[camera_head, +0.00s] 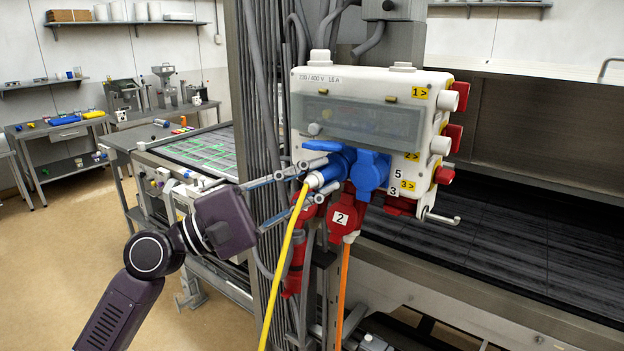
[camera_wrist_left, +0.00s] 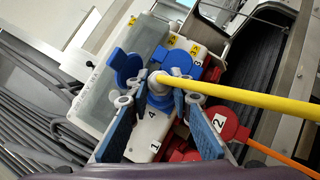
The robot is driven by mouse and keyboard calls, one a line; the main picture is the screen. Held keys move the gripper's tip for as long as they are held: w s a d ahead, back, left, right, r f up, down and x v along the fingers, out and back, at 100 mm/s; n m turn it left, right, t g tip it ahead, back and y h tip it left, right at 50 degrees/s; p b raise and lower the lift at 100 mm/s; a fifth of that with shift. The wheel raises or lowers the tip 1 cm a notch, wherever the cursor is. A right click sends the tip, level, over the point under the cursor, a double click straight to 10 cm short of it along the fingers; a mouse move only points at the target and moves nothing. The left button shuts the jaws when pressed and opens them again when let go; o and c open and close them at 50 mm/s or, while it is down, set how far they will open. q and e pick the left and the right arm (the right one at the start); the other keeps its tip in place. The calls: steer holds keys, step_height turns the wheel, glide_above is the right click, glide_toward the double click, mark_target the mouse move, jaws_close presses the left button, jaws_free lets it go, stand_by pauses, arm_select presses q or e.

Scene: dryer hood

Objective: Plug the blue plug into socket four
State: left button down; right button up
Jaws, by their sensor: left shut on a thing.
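The blue plug (camera_head: 329,174), with a pale rear end and a yellow cable (camera_head: 281,262), is at the underside of the white socket box (camera_head: 342,84). My left gripper (camera_head: 303,181) has its fingers on either side of the plug's rear and is shut on it. In the left wrist view the blue plug (camera_wrist_left: 159,91) sits between the fingertips (camera_wrist_left: 159,97), lined up with the socket position beside the label 4 (camera_wrist_left: 152,114). An open blue lid (camera_wrist_left: 125,66) stands beside it. The contact is hidden, so I cannot tell how deep the plug sits. My right gripper is not in view.
Close beside the plug are a closed blue socket (camera_head: 371,172) and a red part labelled 2 (camera_head: 342,217) with an orange cable (camera_head: 342,285). Grey cables (camera_head: 262,100) run down the post on the left. A crank handle (camera_head: 441,218) sticks out at the right.

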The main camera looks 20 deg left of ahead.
arm_select(q)
steer(key=c, duration=1.7)
jaws_free()
steer(key=shift+w+d+f, duration=0.1)
steer(key=shift+w, duration=0.15)
steer(key=shift+o, duration=0.2)
steer(key=shift+s, duration=0.1)
steer(key=v, duration=1.2)
steer(key=shift+f, duration=0.1)
